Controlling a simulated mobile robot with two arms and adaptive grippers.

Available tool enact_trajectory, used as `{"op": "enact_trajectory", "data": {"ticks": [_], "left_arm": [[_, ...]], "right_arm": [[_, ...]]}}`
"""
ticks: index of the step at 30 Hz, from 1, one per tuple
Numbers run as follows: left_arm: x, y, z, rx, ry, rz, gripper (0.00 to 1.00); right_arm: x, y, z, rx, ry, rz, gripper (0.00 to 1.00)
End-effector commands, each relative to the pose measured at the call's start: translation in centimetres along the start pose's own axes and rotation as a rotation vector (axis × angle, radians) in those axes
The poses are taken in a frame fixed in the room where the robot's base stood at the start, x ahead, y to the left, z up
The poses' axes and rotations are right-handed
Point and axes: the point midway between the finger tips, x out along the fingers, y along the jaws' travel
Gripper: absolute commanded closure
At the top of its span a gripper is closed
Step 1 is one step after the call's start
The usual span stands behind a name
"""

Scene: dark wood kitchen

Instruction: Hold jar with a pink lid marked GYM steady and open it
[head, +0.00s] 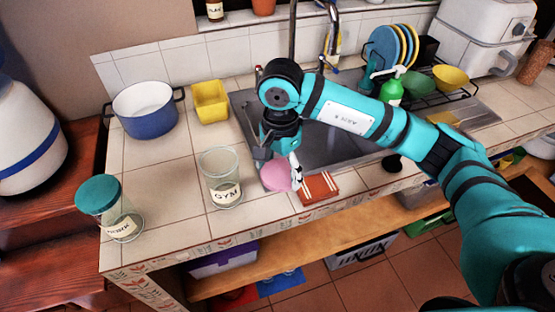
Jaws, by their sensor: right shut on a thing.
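The clear jar marked GYM (222,180) stands upright on the tiled counter with its top uncovered. The pink lid (275,177) is apart from the jar, to its right. My right gripper (281,160) is shut on the pink lid, near the front edge of the counter. I cannot tell whether the lid touches the counter. My left gripper is not in view.
A jar with a teal lid (98,192) stands at the left front. A blue pot (146,118) and a yellow container (209,105) stand behind. A folded red cloth (318,187) lies right of the lid. The sink (345,145) is beyond my right arm.

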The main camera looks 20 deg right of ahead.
Motion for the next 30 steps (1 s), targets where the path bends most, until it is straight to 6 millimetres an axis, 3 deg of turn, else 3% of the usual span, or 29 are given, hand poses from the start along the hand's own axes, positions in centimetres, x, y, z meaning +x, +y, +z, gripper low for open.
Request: {"op": "enact_trajectory", "data": {"ticks": [3, 8, 18, 30], "left_arm": [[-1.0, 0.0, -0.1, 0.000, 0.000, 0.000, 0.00], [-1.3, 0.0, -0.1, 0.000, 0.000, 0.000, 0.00], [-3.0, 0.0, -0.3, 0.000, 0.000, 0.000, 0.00], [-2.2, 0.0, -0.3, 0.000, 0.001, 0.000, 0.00]], "right_arm": [[0.0, -2.0, -1.5, 0.002, -0.001, 0.002, 0.62], [0.3, -3.2, -2.4, -0.001, -0.001, 0.000, 0.62], [3.6, -3.2, -2.5, -0.002, -0.002, 0.004, 0.62], [4.4, -3.3, -2.5, -0.003, 0.000, 0.000, 0.62]]}}
